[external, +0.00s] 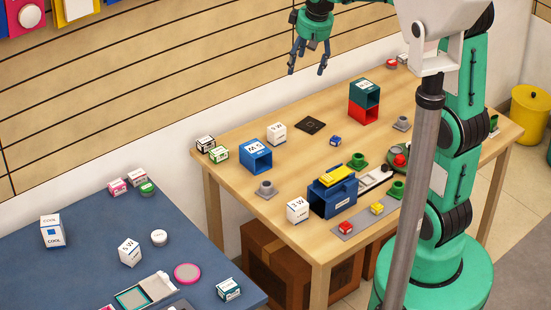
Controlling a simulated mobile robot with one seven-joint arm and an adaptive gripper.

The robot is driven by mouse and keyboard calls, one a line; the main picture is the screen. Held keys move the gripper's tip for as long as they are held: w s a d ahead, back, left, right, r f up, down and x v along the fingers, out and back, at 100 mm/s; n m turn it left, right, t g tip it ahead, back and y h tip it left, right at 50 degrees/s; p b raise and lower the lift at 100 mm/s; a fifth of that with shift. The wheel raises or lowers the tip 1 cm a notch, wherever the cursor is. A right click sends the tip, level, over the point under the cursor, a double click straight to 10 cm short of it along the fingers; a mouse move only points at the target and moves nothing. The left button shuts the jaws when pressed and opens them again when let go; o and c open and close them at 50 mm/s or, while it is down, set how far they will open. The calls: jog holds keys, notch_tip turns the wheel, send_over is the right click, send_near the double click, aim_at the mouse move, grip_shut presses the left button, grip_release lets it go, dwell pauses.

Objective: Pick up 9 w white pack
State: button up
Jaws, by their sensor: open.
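Several white packs are in view, and their small print is hard to read. A white pack (277,134) stands at the back of the wooden table; its marking is too small to tell if it reads 9 W. Another white pack (298,211) at the table's front left corner seems to read 3 W. A white pack (130,253) on the blue table seems to read 5 W. My gripper (307,71) is open and empty, fingers pointing down, high up near the back wall. It is apart from all the packs.
The wooden table (225,172) also holds a blue box (256,156), a stacked green and red box (364,101), a dark blue bin with a yellow item (333,195), grey and green cups, and small boxes. A white COOL box (52,231) stands on the blue table (90,265).

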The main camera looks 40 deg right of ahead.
jog(key=w+d+f+p, duration=0.1)
jog(key=w+f, duration=0.1)
jog(key=w, duration=0.3)
jog(key=w+d+f, duration=0.2)
jog(key=w+f, duration=0.1)
jog(key=w, duration=0.2)
jog(key=g+p, duration=0.3)
send_over(277, 128)
notch_tip(277, 128, down, 28)
jog(key=shift+w+d, duration=0.1)
jog(key=shift+w, duration=0.05)
jog(key=shift+f, duration=0.15)
jog(key=shift+f, duration=4.2)
jog(key=shift+f, duration=2.6)
